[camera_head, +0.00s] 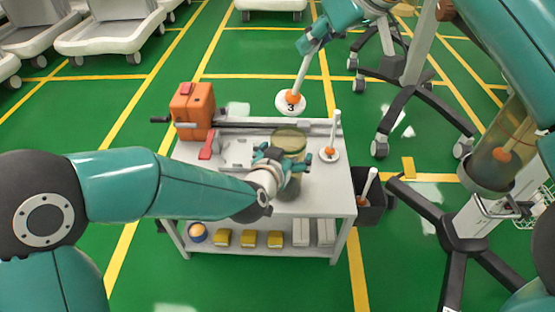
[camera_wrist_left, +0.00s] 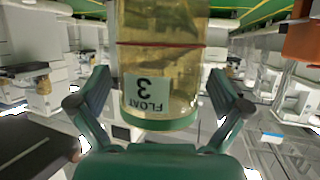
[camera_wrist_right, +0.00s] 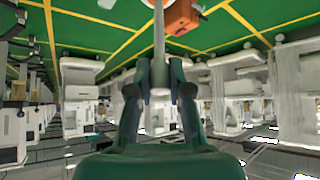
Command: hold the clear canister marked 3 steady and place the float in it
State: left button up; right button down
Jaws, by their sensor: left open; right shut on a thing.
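The clear canister marked 3 (camera_head: 290,141) stands on the grey cart, with yellowish walls and a darker lower part. In the left wrist view the canister (camera_wrist_left: 165,60) shows a "FLOAT 3" label and a red line. My left gripper (camera_head: 284,168) is open, its fingers on either side of the canister's lower part; I cannot tell whether they touch it. My right gripper (camera_head: 310,43) is shut on the white stem of the float (camera_head: 291,103), a white disc marked 3 with an orange piece. The float hangs above and behind the canister. In the right wrist view the stem (camera_wrist_right: 158,45) runs up between the fingers.
The cart top (camera_head: 225,181) also holds an orange case (camera_head: 192,110), a red-handled item (camera_head: 208,147) and another white float (camera_head: 329,154). A dark bin (camera_head: 370,206) hangs at the cart's right. A clear cylinder (camera_head: 492,161) on a wheeled stand is at right.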

aim_at(300, 112)
pick_arm(q)
jog(key=shift+w+d+f, duration=0.2)
jog(key=shift+w+f, duration=0.05)
jog(key=shift+w, duration=0.3)
jog(key=c, duration=1.3)
jog(key=shift+o, duration=0.2)
pick_arm(e)
jog(key=shift+f, duration=6.45)
